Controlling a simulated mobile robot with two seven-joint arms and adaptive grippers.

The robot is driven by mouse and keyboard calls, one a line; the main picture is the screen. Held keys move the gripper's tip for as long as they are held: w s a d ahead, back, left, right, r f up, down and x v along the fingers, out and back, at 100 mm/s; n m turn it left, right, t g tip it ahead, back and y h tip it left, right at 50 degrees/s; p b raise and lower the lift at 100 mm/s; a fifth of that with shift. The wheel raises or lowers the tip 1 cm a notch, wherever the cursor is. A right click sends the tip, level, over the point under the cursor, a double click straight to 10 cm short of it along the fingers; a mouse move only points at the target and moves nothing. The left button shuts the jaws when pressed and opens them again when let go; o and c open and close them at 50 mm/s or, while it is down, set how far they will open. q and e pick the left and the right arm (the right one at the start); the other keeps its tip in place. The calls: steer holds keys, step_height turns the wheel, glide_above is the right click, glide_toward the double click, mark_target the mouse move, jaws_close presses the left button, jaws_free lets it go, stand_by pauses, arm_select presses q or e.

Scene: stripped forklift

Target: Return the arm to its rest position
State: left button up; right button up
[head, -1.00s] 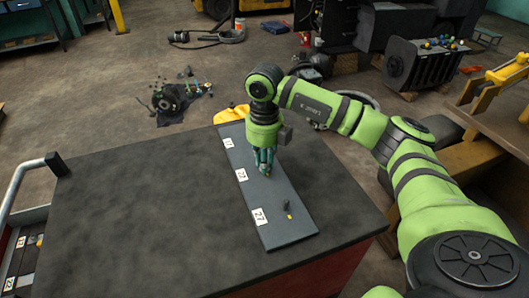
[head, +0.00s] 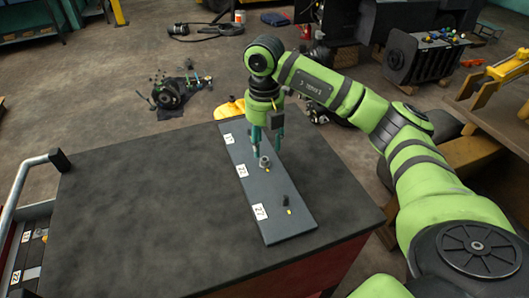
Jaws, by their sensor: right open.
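My right arm (head: 405,140) comes in from the right in the head view, green with dark bands and bent over the cart top. Its gripper (head: 266,150) points down, open, with its teal fingers apart. It hangs just above a small grey metal part (head: 265,161), which stands on the dark board (head: 285,228) beside the middle label. I cannot tell whether the fingertips touch the part. My left gripper is not in view.
The board has white number labels (head: 260,211) and a small black peg (head: 285,201) near its front end. The dark cart top (head: 130,210) is clear to the left. A yellow object (head: 229,108) sits behind the board. Machine parts (head: 172,94) lie on the floor beyond.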

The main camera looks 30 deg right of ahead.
step_height(320, 180, up, 7)
steer(key=shift+f, duration=0.15)
